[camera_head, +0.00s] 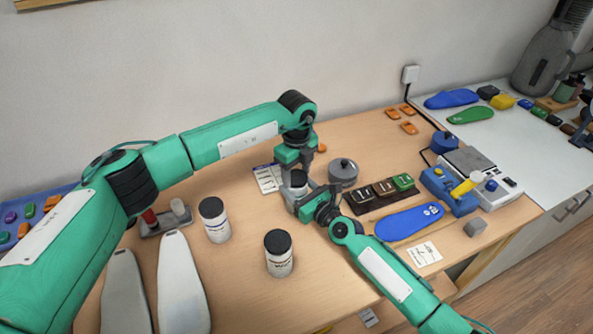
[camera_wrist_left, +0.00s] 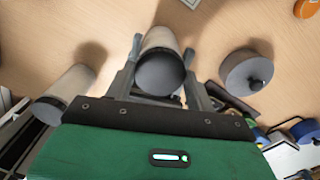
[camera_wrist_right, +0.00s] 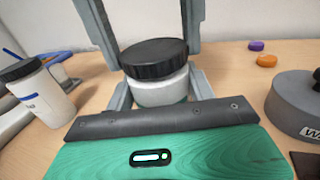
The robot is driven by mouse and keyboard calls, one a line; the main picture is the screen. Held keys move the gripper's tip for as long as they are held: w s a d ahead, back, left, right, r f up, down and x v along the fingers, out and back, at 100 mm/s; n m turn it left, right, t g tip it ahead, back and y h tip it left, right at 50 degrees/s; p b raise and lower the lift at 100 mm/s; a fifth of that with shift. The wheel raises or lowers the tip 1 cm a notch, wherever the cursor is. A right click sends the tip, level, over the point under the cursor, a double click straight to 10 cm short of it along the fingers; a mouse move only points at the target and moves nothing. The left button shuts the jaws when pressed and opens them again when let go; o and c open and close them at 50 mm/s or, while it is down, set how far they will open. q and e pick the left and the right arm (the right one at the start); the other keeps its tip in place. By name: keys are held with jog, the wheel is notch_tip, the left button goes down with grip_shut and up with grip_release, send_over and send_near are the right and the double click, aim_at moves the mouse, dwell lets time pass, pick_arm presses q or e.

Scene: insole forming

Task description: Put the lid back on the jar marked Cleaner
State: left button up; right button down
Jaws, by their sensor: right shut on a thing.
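A white jar (camera_wrist_right: 160,90) stands upright with a black lid (camera_wrist_right: 155,58) on its mouth; no gap shows between them. Its label is not readable. My right gripper (camera_head: 318,205) is shut on the jar's body from the side. My left gripper (camera_head: 297,172) points down from above. Its two fingers stand on either side of the lid, open, as the left wrist view also shows around the lid (camera_wrist_left: 162,72). Two other white jars, one at left (camera_head: 215,220) and one in front (camera_head: 279,253), have black lids on.
A round grey lidded pot (camera_head: 343,173) stands right beside the held jar. Behind the jar lies a printed card (camera_head: 268,179). A dark tray of blocks (camera_head: 380,193) and a blue insole (camera_head: 409,221) lie to the right. Pale insole shapes (camera_head: 182,285) lie front left.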

pick_arm(q)
jog(key=c, duration=0.5)
jog(key=shift+o, duration=0.2)
jog(key=m, duration=2.1)
jog(key=shift+m, duration=0.3)
jog(key=m, duration=0.7)
jog(key=shift+m, duration=0.4)
jog(key=m, duration=0.4)
jog(key=shift+m, duration=0.3)
jog(key=o, duration=1.1)
jog(key=shift+f, duration=0.1)
